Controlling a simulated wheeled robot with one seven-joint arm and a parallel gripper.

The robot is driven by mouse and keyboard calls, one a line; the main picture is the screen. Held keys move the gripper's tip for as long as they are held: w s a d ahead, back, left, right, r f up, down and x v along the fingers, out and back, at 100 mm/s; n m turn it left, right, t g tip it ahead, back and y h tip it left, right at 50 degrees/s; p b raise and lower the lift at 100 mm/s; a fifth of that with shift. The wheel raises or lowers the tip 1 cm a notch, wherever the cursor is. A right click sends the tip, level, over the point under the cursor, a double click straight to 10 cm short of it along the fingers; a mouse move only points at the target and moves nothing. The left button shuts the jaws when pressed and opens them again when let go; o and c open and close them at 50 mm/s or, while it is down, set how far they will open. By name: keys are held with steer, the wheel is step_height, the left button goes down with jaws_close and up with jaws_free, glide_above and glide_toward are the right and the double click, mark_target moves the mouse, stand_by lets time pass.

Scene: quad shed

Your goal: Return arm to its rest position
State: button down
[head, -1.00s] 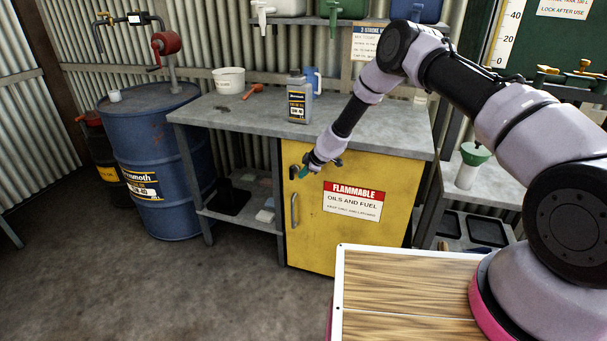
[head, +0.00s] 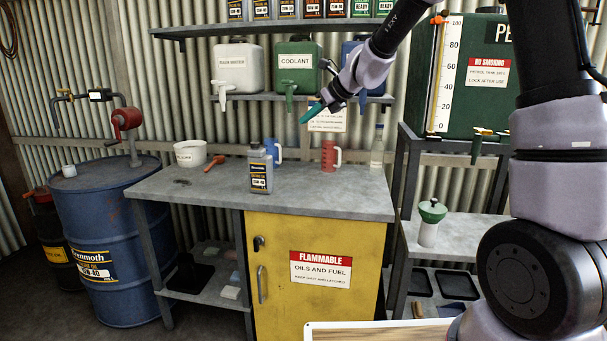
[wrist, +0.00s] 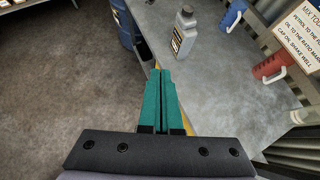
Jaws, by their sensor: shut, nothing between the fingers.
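My gripper (head: 312,112) is raised in the head view, in front of the shelf of fluid containers and above the bench. Its teal fingers are together and empty; they also show in the wrist view (wrist: 160,100), pointing out over the bench edge. My arm runs from the lower right up past the top of the head view and back down to the gripper. The yellow flammables cabinet (head: 275,300) under the bench has its door closed, with a handle at its left side.
The bench (head: 330,200) bears a grey oil bottle (head: 260,172), a blue jug (head: 273,150), a red jug (head: 330,157) and a white tub (head: 190,153). A shelf behind holds a green coolant container (head: 297,68). A blue drum (head: 100,235) stands left.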

steer(key=s+d+r+n+h, duration=0.1)
steer(key=s+d+r+n, duration=0.35)
steer(key=s, duration=0.25)
steer(key=s+d+r+n, duration=0.4)
steer(key=s+d+n, duration=0.2)
steer(key=s, duration=0.1)
steer(key=s+d+f+n+h, duration=0.1)
steer(key=s+d+n+h, duration=0.1)
steer(key=s+d+n, duration=0.3)
steer(key=s+d+f+n+h, duration=0.1)
steer(key=s+d+n+h, duration=0.2)
steer(key=s, duration=1.1)
steer(key=d+n, duration=0.3)
steer(key=d, duration=0.2)
steer(key=shift+t, duration=0.3)
steer(key=shift+w+f, duration=0.1)
